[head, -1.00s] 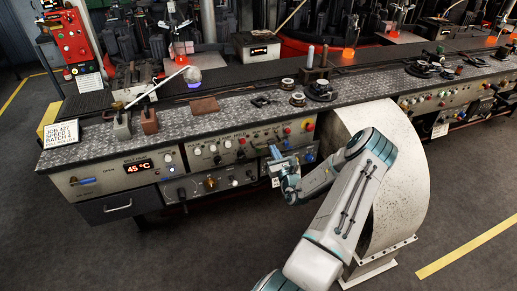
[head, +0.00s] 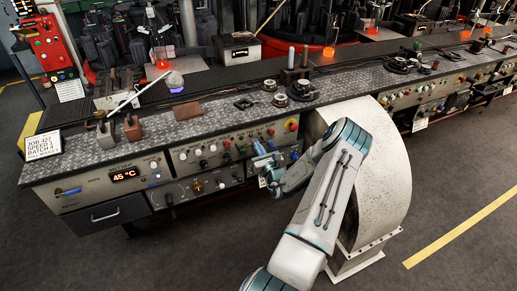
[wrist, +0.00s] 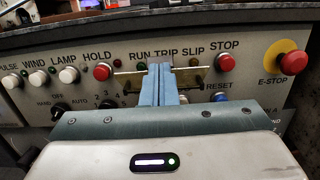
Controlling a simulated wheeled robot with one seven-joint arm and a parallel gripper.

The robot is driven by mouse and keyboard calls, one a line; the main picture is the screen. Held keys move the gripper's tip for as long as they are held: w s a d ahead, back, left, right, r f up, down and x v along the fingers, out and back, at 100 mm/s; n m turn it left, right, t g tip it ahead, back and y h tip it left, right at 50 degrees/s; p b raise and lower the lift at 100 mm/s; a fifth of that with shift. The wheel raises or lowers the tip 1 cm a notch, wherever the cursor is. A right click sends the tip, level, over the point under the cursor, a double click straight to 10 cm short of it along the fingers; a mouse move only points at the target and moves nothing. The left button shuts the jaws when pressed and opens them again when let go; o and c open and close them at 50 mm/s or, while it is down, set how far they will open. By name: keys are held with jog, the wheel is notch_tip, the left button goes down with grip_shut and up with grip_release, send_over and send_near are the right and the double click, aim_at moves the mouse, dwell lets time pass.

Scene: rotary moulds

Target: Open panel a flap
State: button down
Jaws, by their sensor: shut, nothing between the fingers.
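A brass-coloured, partly see-through flap (wrist: 192,77) sits on the grey control panel (wrist: 60,50), under the words RUN, TRIP and SLIP in the wrist view. It looks closed; its middle is hidden behind my fingers. My gripper (wrist: 160,70) is shut and empty, its two blue fingers together in front of the flap. I cannot tell whether they touch it. In the head view my gripper (head: 262,148) is at the panel front (head: 215,152), left of the curved housing; the flap is too small to make out there.
A red STOP button (wrist: 225,62) and a yellow-ringed E-STOP (wrist: 293,62) are right of the flap. A red HOLD button (wrist: 102,71) and several white buttons are left. The pale curved housing (head: 385,185) stands close beside my arm.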

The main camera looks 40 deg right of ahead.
jog(key=shift+f, duration=0.1)
jog(key=b+v, duration=0.2)
jog(key=v, duration=1.1)
jog(key=shift+b, duration=0.3)
